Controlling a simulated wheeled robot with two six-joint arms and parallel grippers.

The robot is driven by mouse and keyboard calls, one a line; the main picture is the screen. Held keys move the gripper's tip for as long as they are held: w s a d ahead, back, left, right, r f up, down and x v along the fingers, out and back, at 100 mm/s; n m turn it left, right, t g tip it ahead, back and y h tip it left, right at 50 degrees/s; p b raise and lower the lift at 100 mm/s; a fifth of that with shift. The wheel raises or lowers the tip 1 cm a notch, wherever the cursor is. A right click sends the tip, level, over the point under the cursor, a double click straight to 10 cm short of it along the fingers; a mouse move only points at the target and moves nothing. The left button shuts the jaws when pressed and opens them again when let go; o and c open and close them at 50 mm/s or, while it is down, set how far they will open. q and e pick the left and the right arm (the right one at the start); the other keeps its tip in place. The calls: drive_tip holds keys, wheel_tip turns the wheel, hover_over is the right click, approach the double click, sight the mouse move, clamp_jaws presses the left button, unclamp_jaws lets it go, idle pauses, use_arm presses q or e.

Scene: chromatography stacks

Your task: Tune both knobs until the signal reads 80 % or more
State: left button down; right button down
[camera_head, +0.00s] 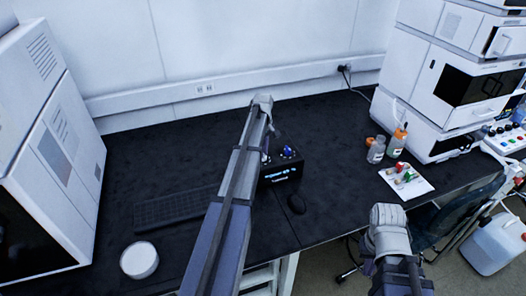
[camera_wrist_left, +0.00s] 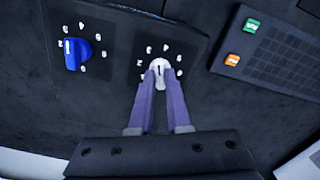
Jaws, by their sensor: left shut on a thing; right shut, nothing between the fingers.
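The black control box (camera_head: 268,181) stands on the dark bench in the head view, with a small lit display (camera_head: 283,177) too small to read. Its blue knob (camera_head: 287,151) also shows in the wrist view (camera_wrist_left: 76,54), inside a ring of white numbers, with nothing touching it. The white knob (camera_wrist_left: 158,64) sits beside it, inside its own number ring. My left gripper (camera_wrist_left: 158,72) is shut on the white knob from above; my left arm partly hides the box in the head view. My right gripper (camera_head: 390,215) is shut and empty, away from the box at the lower right.
A round white container (camera_head: 139,260) stands at the front left. Bottles (camera_head: 397,141) and a white sheet with small items (camera_head: 420,189) are to the right. Tall instruments flank the bench.

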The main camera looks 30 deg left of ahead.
use_arm(q)
drive_tip(key=shift+n, duration=2.3)
drive_tip(key=c, duration=0.9)
unclamp_jaws()
wheel_tip(320, 180, up, 8)
drive_tip(key=p, duration=0.8)
drive_tip(key=shift+f, duration=0.1)
